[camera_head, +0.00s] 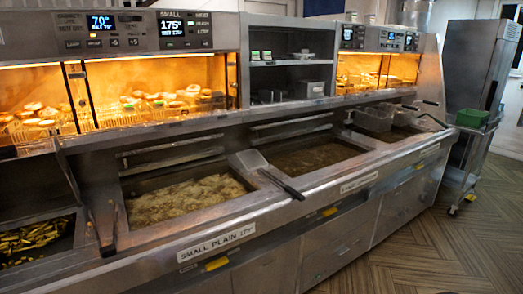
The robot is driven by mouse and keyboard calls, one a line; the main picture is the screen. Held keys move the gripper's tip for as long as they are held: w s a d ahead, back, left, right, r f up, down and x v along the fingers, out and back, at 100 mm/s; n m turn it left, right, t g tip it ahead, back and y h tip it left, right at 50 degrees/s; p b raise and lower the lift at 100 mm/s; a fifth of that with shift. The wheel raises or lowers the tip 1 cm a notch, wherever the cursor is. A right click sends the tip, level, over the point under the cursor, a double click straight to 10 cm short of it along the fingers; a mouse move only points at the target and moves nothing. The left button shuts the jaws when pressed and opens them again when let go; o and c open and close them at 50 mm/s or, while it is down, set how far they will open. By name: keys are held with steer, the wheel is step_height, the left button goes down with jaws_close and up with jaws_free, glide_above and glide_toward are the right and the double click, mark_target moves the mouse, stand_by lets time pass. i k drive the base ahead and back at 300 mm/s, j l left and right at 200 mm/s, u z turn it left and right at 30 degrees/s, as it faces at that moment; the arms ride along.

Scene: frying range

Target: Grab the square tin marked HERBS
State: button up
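I cannot pick out a square tin marked HERBS in the head view. Two small items with green faces (260,55) stand on the upper shelf of the steel shelf unit (290,28) between the heated cabinets. They are too small for me to read any marking. Some dark and grey containers (309,88) sit on the lower shelf of that unit. My gripper is not in view.
A long steel frying range runs across the view, with a fryer vat of oil (185,197), another vat (310,158) and a scoop (262,170) resting between them. A green tub (472,118) sits on a trolley at right. Wooden floor (440,245) lies clear in front.

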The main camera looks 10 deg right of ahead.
mark_target(351, 15)
steer(key=i+l+z, duration=0.1)
steer(key=i+l, duration=0.25)
steer(key=i, duration=0.15)
steer(key=i+l+z, duration=0.1)
steer(key=i+l, duration=0.25)
steer(key=i, duration=0.2)
steer(key=i+l+z, duration=0.15)
steer(key=i+l, duration=0.15)
steer(key=i, duration=0.25)
steer(key=i+l+z, duration=0.1)
steer(key=i, duration=0.45)
steer(key=i+l+z, duration=0.1)
steer(key=i+l, duration=0.2)
steer(key=i, duration=0.25)
steer(key=i+l+z, duration=0.1)
steer(key=i, duration=0.45)
